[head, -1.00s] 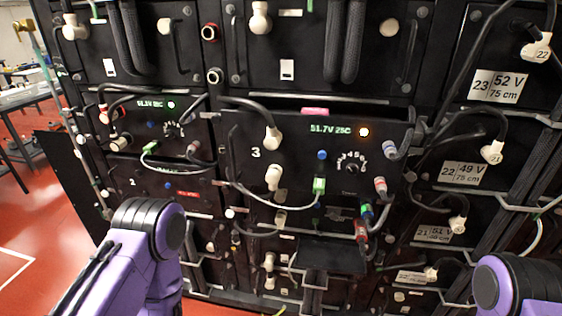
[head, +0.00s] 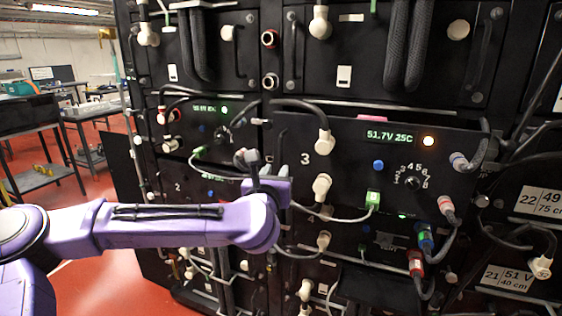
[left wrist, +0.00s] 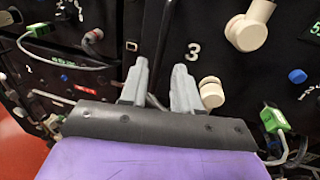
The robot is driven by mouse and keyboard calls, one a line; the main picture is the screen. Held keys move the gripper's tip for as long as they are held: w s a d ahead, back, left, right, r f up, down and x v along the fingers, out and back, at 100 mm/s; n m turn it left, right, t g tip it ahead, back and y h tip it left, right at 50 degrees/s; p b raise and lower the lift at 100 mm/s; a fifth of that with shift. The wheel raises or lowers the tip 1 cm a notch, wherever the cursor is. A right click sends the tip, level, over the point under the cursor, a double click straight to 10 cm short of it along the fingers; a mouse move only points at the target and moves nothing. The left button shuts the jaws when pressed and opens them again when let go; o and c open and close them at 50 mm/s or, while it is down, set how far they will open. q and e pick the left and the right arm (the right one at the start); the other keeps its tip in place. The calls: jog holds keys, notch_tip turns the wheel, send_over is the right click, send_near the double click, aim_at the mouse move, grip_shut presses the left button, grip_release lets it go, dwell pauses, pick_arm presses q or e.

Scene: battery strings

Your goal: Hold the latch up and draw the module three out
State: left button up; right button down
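Module three (head: 335,145) is a black box front marked "3" with a green 51.7V 25C display, an orange light, a dial and plugged cables. Its face appears to stand forward of the rack. My left gripper (head: 247,157) is just left of its left edge. In the left wrist view, the grey fingers (left wrist: 160,85) are apart, pointing at the rack beside the "3". A thin dark rod (left wrist: 163,45) shows between and beyond them; I cannot tell if it is the latch or if they touch it. My right gripper is not in view.
Module two (head: 178,187) is left of module three. Cables and cream connectors (head: 322,187) hang across the fronts, with a green plug (head: 373,200) on module three. Tables (head: 45,180) stand at far left on open red floor (head: 85,250).

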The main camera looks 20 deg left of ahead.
aim_at(281, 163)
pick_arm(q)
jog(key=p+x, duration=0.1)
jog(key=x, duration=0.6)
jog(key=shift+w+p, duration=0.1)
jog(key=shift+p, duration=0.2)
grip_shut()
jog(key=shift+d+f, duration=0.1)
dwell(0.8)
